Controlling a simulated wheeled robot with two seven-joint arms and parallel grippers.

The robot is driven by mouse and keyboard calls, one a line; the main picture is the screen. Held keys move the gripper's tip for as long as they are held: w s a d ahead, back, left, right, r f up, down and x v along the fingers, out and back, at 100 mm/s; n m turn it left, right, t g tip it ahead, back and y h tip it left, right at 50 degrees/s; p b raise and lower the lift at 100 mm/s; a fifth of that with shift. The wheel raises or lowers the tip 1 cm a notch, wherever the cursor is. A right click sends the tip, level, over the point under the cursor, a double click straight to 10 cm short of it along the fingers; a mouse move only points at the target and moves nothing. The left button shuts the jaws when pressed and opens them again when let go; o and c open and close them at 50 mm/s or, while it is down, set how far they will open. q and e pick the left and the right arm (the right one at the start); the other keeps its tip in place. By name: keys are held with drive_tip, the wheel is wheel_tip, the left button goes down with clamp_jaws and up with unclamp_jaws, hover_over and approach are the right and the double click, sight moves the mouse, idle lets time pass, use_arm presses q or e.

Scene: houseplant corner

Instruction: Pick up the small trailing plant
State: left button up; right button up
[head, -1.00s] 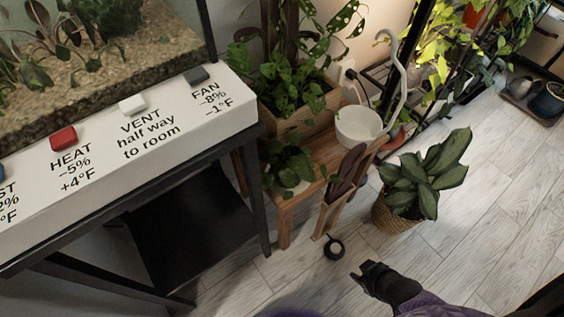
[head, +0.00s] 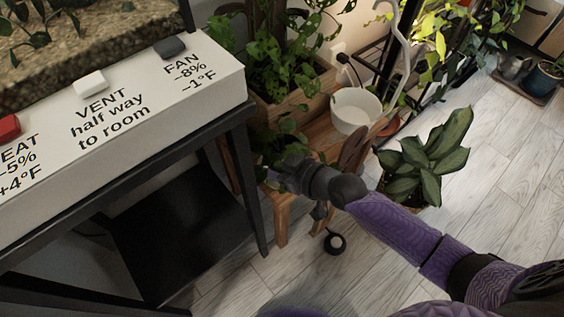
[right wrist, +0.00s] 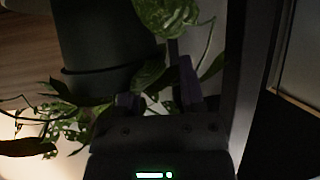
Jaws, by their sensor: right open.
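The small trailing plant (head: 272,140) sits at the near left end of the wooden bench in the head view. My right gripper (head: 277,172) is in front of it and hides its pot and lower leaves. In the right wrist view the open fingers (right wrist: 160,88) have green leaves (right wrist: 153,72) between and beyond them. A dark rounded surface, perhaps a pot (right wrist: 100,40), is beyond the fingers at upper left. I cannot tell whether the fingers touch the plant. My left gripper is not in view.
The black stand (head: 245,190) with a white labelled panel (head: 150,95) is close left of my gripper. A wooden planter (head: 290,100) and white bowl (head: 355,108) are behind. A leafy floor plant (head: 430,160) is right of my forearm.

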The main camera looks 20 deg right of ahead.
drive_tip(key=shift+w, duration=0.1)
clamp_jaws()
idle(0.3)
idle(0.4)
idle(0.6)
